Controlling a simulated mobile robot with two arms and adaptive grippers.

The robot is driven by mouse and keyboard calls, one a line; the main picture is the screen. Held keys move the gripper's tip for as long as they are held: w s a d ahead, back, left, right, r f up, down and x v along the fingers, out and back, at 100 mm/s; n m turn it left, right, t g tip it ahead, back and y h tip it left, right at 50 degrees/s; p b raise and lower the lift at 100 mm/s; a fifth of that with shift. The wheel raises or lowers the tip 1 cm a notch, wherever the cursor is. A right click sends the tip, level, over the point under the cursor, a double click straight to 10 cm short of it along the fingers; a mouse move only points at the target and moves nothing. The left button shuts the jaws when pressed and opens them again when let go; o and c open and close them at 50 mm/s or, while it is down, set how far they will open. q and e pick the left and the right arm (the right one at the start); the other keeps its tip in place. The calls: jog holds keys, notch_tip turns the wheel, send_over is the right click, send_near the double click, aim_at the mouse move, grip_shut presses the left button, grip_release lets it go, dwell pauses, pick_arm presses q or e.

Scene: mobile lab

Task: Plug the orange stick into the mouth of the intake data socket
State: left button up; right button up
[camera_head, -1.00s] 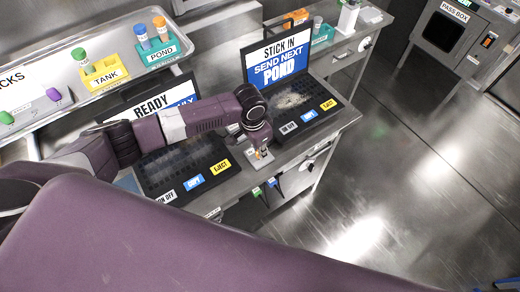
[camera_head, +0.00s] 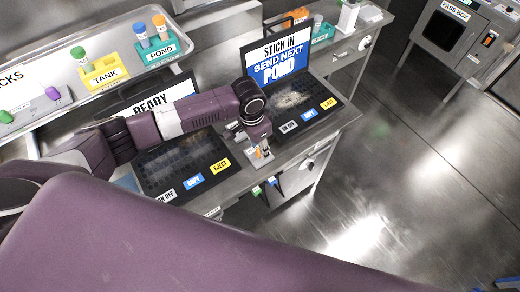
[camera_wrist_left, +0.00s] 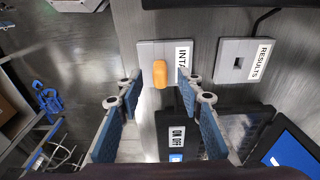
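The orange stick (camera_wrist_left: 160,74) stands at the intake data socket, a pale plate (camera_wrist_left: 148,52) labelled "INTA…" in the left wrist view; its lower end is hidden, so how deep it sits cannot be told. A small orange spot of the stick (camera_head: 258,153) also shows under my arm in the head view. My left gripper (camera_wrist_left: 158,88) is open, its blue-padded fingers on either side of the stick with gaps to both. In the head view the left gripper (camera_head: 260,157) is over the front of the bench between two laptops. My right gripper is not in view.
A results socket (camera_wrist_left: 238,62) is beside the intake plate. The right laptop screen (camera_head: 280,62) reads "STICK IN SEND NEXT POND"; the left laptop (camera_head: 183,165) is partly behind my arm. Racks with coloured sticks stand on a tray (camera_head: 85,88) at the back.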

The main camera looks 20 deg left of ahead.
pick_arm(q)
notch_tip(320, 180, up, 9)
jog(key=shift+s+a+r, duration=0.2)
jog(key=shift+s+a, duration=0.2)
jog(key=shift+s, duration=0.05)
dwell(0.3)
